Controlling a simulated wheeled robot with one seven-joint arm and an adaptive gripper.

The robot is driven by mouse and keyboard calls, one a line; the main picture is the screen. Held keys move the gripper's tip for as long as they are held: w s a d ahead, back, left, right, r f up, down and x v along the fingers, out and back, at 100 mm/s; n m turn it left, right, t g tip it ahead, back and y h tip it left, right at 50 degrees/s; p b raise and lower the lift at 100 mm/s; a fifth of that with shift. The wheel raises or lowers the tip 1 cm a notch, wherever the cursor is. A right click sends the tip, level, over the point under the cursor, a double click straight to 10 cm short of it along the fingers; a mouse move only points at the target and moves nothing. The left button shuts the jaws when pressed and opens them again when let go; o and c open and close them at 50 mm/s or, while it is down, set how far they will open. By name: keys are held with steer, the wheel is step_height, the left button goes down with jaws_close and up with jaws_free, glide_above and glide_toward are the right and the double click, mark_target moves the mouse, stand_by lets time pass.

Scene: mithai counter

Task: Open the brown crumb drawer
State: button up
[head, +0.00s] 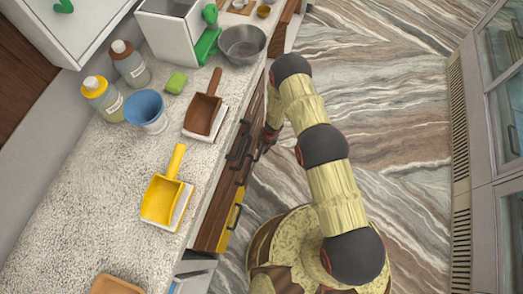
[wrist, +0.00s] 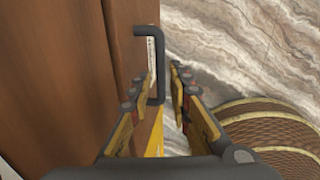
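The brown drawer front (wrist: 122,45) fills the left of the wrist view, with a black bar handle (wrist: 148,31) standing out from it. I take this front as the brown crumb drawer. My gripper (wrist: 157,80) is open, with one finger on each side of the handle's bar. I cannot tell whether either finger touches it. In the head view my gripper (head: 258,150) is beside the cabinet front, below the counter edge, small and partly hidden by my arm. Dark handles show there, but I cannot tell clearly which belongs to which drawer.
Marble floor (head: 400,130) to the right is clear.

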mark_target(261, 151)
steer(key=shift+w+a+f+b, duration=0.15)
steer(key=shift+f+b, duration=0.1)
steer(key=shift+f, duration=0.6)
steer(key=shift+a+f+b, duration=0.15)
steer(key=shift+f+b, duration=0.05)
steer(key=shift+f, duration=0.65)
steer(key=shift+c, duration=0.5)
steer(key=c, duration=0.4)
